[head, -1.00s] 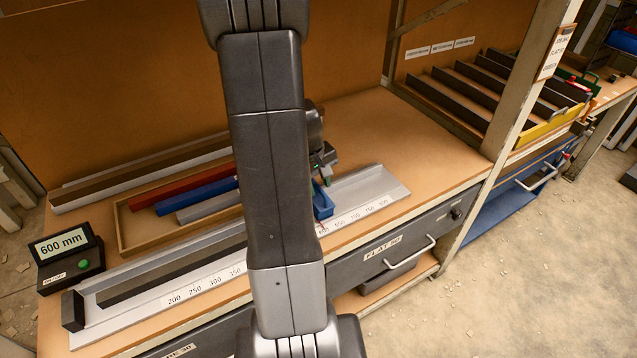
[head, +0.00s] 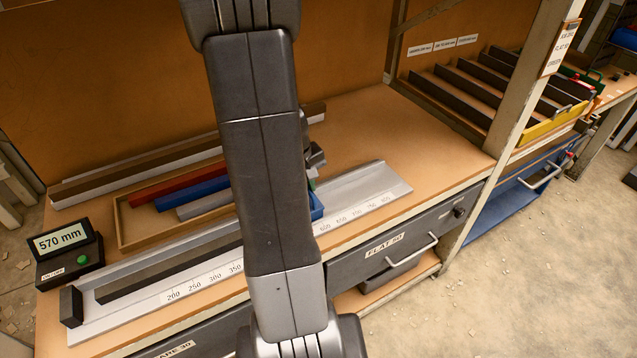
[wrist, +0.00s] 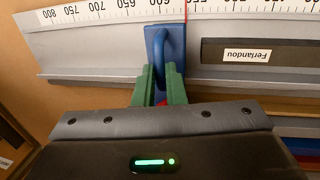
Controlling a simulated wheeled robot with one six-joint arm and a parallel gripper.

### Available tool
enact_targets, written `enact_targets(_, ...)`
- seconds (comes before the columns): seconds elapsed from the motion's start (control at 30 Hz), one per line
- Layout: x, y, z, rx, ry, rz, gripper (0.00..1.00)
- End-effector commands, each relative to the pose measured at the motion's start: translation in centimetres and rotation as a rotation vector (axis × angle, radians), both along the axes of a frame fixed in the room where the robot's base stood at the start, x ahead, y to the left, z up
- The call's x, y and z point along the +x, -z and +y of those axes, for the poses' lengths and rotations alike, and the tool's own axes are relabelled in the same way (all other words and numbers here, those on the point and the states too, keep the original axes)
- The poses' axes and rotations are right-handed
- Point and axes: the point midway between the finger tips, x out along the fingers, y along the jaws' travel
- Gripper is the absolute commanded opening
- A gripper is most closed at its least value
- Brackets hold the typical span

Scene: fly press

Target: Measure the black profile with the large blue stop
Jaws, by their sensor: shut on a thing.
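The black profile (head: 165,275) lies in the grey measuring rail (head: 370,185), its left end near the black end block (head: 71,306). In the wrist view the profile (wrist: 290,56) carries a "Ferlandou" label. The large blue stop (wrist: 156,42) stands on the rail, with a small gap between it and the profile's end. My gripper (wrist: 160,82) is shut on the blue stop's handle with its green fingers. In the head view my arm hides most of the gripper and the stop (head: 317,206). The display (head: 62,241) reads 570 mm.
A wooden tray (head: 122,228) behind the rail holds red, blue and grey bars. Brown and light lengths lie along the back panel. A rack (head: 460,95) of dark profiles stands at the right. The bench top (head: 420,130) right of the tray is clear.

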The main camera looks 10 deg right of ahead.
Motion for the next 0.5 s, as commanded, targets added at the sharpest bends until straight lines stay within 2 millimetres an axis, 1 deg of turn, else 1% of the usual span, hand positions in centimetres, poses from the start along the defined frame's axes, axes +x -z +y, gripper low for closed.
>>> enact_targets(0.03,-0.3,0.2,1.1,-0.001,-0.009,-0.004,0.0)
enact_targets(0.1,-0.8,0.2,2.4,0.0,-0.008,-0.005,0.0)
enact_targets(0.23,-1.6,0.1,4.4,0.001,-0.008,-0.005,0.0)
enact_targets(0.33,-2.0,0.0,5.3,0.001,-0.006,-0.005,0.0)
enact_targets(0.5,-2.3,-0.1,5.9,0.001,-0.002,-0.005,0.0)
